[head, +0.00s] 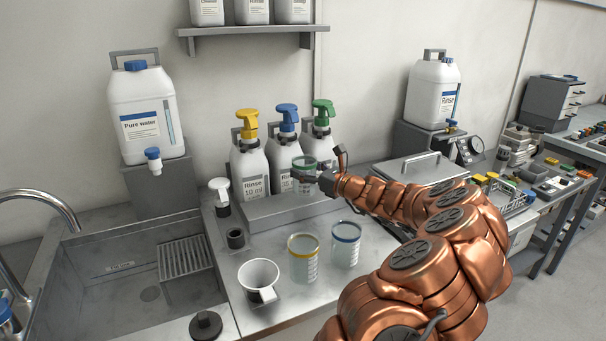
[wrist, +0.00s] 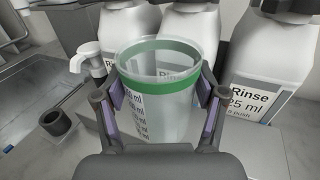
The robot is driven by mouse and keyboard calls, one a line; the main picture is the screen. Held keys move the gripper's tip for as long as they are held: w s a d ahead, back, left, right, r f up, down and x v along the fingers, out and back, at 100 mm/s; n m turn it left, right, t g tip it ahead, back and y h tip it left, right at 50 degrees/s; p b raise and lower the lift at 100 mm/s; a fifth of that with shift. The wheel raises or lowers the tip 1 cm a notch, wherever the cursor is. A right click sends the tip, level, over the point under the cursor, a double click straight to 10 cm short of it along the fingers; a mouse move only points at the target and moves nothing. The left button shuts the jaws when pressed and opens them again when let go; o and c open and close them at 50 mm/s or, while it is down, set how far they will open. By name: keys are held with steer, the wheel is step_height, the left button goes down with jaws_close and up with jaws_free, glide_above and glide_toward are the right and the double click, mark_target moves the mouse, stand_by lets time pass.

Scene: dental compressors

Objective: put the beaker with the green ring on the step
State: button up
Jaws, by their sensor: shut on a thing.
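The clear beaker with the green ring (wrist: 158,95) is between the two fingers of my gripper (wrist: 160,105) in the wrist view. My gripper is shut on it and holds it upright. In the head view the green-ringed beaker (head: 304,169) is in front of the rinse bottles, at the level of the grey step (head: 272,212). My gripper (head: 318,178) reaches it from the right. I cannot tell whether the beaker's base touches the step.
Rinse bottles with yellow (head: 248,165), blue (head: 285,150) and green (head: 321,135) pumps stand behind the beaker. A sink (head: 150,285) lies left.

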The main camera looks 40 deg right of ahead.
steer(key=shift+w+d, duration=0.3)
steer(key=shift+w, duration=0.65)
steer(key=shift+w+d+f, duration=0.15)
steer(key=shift+w+f, duration=0.1)
steer(key=shift+w, duration=0.5)
steer(key=shift+s+f+p, duration=0.1)
steer(key=shift+f+p, duration=0.3)
steer(key=shift+f, duration=1.25)
steer(key=shift+f, duration=0.1)
steer(key=o, duration=1)
steer(key=shift+s+d, duration=0.1)
steer(key=shift+s, duration=0.1)
steer(key=s+b, duration=0.1)
steer(key=s, duration=1)
steer(key=shift+s+d, duration=0.25)
steer(key=shift+s, duration=0.05)
